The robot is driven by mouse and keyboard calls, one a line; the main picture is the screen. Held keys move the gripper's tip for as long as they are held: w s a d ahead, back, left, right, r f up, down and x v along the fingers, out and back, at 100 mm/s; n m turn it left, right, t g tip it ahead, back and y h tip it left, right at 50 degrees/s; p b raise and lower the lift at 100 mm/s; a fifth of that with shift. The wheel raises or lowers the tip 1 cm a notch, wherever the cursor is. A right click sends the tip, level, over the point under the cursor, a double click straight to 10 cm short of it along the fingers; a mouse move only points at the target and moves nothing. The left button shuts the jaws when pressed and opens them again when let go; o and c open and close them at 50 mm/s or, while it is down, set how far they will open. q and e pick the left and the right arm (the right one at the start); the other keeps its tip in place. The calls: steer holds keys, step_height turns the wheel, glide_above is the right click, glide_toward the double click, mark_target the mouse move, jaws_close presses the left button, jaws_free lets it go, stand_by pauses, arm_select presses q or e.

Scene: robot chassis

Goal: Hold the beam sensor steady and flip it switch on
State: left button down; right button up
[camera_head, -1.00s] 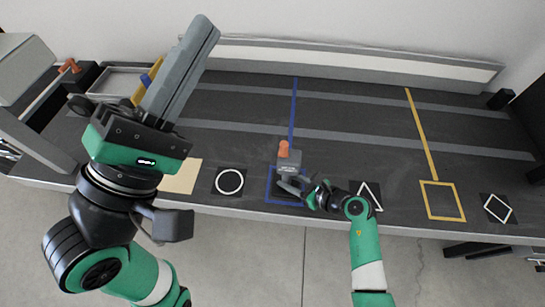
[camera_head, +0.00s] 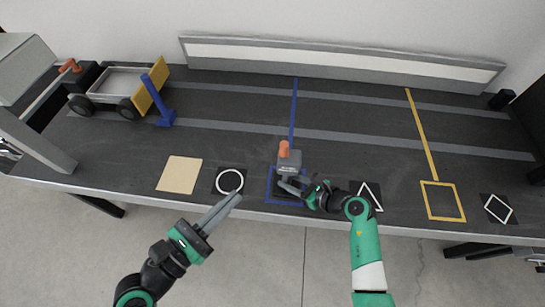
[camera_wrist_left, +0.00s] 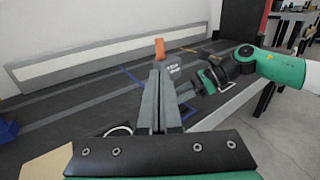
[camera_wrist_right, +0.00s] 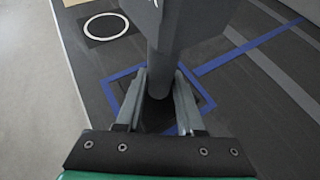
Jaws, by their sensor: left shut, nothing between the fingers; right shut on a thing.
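The beam sensor (camera_head: 289,162) is a grey box on a post with an orange top part (camera_head: 284,148). It stands upright within the blue square (camera_head: 270,198) on the table. My right gripper (camera_head: 283,182) is shut around its post; the right wrist view shows the post (camera_wrist_right: 159,80) between the fingers. My left gripper (camera_head: 236,198) is shut and empty, near the table's front edge by the white circle, left of the sensor. In the left wrist view the sensor (camera_wrist_left: 172,72) shows behind the closed fingers (camera_wrist_left: 159,75), with its orange part (camera_wrist_left: 160,48) on top. The switch position cannot be told.
A cart (camera_head: 112,82) with a yellow panel stands back left, beside a blue stand (camera_head: 164,120). A tan square (camera_head: 180,174), white circle (camera_head: 229,181), triangle (camera_head: 368,195) and yellow square (camera_head: 428,216) mark the front edge. A long panel (camera_head: 340,62) runs along the back.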

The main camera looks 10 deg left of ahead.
mark_target(281, 151)
arm_select(q)
steer(key=x, duration=1.4)
steer(key=d, duration=0.3)
steer(key=shift+d, duration=0.4)
steer(key=shift+s+a, duration=0.1)
steer(key=v, duration=1.4)
